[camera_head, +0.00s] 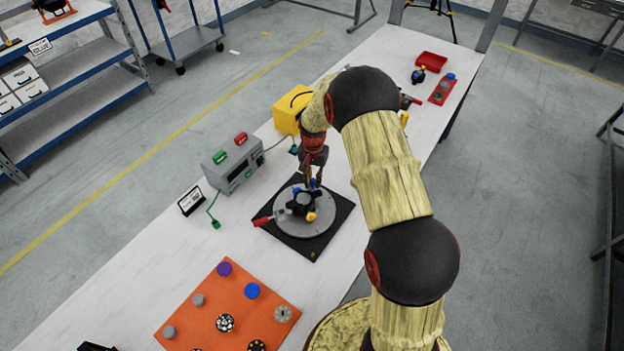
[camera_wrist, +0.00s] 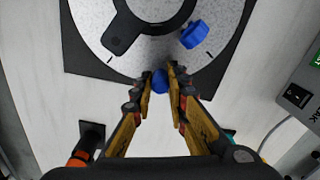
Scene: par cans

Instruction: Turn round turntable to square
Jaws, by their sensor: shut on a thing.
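The round turntable (camera_head: 286,226) is a grey disc on a black square base (camera_head: 322,241), with a dark fixture (camera_head: 303,200) at its middle. The fingers partly hide this knob.
A grey box with red and green parts (camera_head: 234,163) and a small sign (camera_head: 190,201) stand left of the turntable. An orange board with several round pieces (camera_head: 190,318) lies nearer. A yellow case (camera_head: 290,108) stands behind. Bare table (camera_head: 150,262) lies left of the board.

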